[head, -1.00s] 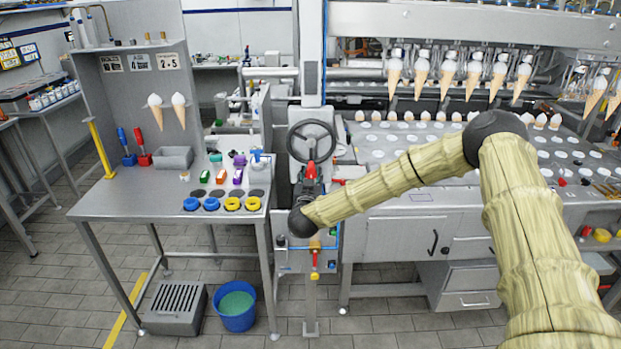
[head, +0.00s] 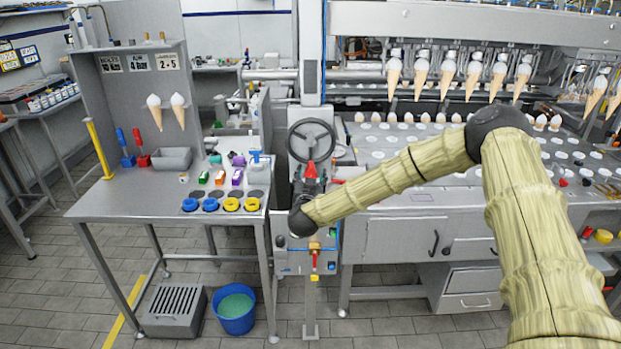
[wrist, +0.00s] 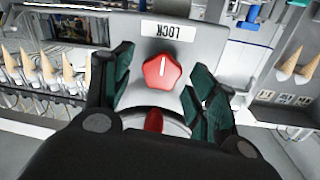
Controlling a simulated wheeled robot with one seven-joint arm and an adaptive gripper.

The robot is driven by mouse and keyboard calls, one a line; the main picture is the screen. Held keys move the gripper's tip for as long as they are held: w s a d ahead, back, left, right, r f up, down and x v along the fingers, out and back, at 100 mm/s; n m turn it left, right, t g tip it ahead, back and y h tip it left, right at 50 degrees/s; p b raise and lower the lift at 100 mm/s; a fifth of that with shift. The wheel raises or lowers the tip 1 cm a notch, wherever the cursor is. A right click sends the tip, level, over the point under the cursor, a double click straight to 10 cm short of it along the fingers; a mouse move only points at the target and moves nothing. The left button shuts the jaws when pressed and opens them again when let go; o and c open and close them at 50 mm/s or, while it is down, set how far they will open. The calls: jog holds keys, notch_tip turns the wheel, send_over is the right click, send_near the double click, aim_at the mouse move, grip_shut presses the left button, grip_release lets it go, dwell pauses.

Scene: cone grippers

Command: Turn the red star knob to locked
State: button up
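The red star knob (wrist: 162,71) sits on a grey panel in the wrist view. A white line on its face runs nearly up and down in the picture. A white label reading LOCK (wrist: 168,29), upside down, is just above it. My gripper (wrist: 160,64) is open, with one dark green finger on each side of the knob. Gaps show between the fingers and the knob, so it is not gripped.
A black handwheel (head: 312,141) is on the column above my gripper. A red-handled valve (head: 315,258) is below it. A steel table (head: 130,200) with coloured rings stands to the left. The cone machine (head: 400,220) stands to the right.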

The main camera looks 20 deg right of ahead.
jog(key=v, duration=1.2)
jog(key=shift+f, duration=0.1)
jog(key=s+a+f+n+g+y, duration=0.1)
jog(key=s+a+f+y, duration=0.2)
jog(key=f, duration=0.4)
jog(key=s+a+f+n+g+y+b, duration=0.1)
jog(key=s+a+f+n+g, duration=0.1)
jog(key=s+f, duration=0.4)
jog(key=s+a+f+n+g+y, duration=0.1)
jog(key=s+a+f+y, duration=0.15)
jog(key=f, duration=0.55)
jog(key=s+f+n+g+y+b, duration=0.15)
jog(key=s+f+g, duration=0.35)
jog(key=s+f, duration=0.85)
jog(key=s+d+f+g, duration=0.2)
jog(key=s, duration=0.7)
jog(key=s+d+f+g+h+b, duration=0.1)
jog(key=s+d+g, duration=0.2)
jog(key=s, duration=0.6)
jog(key=s+d+f+g, duration=0.2)
jog(key=s, duration=0.6)
jog(key=shift+s+d+f+g+h, duration=0.3)
jog(key=shift+s+f, duration=0.05)
jog(key=shift+s, duration=0.05)
